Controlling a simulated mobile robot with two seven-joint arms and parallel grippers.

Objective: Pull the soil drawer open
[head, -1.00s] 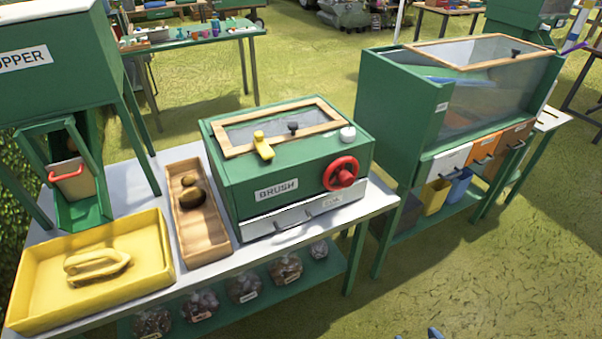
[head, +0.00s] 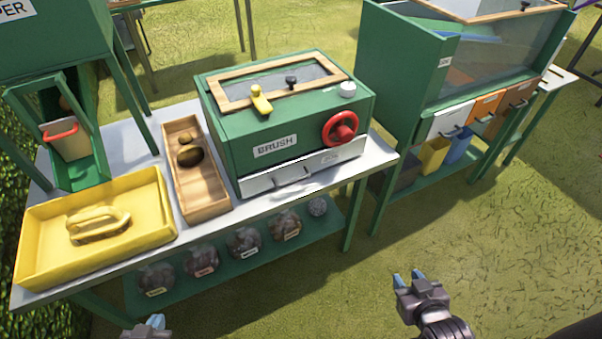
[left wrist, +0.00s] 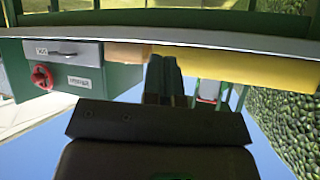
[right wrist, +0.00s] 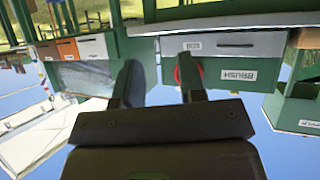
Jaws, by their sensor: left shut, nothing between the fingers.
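The soil drawer (head: 258,184) is the pale grey front along the bottom of the green BRUSH machine (head: 225,145). It has a bar handle (head: 292,176) and a small label too blurred to read. The drawer appears closed. It also shows upside down in the left wrist view (left wrist: 89,57) and the right wrist view (right wrist: 270,43). My left gripper (head: 153,324) is shut and empty, low in front of the bench's left part. My right gripper (head: 410,279) is open and empty, in front of and to the right of the bench, apart from the drawer.
A red handwheel (head: 341,128) sits above the drawer's right part. A wooden tray (head: 204,207) and a yellow tray (head: 60,270) stand left of the machine on the bench. Several bags (head: 243,241) lie on the shelf below. Grass in front is clear.

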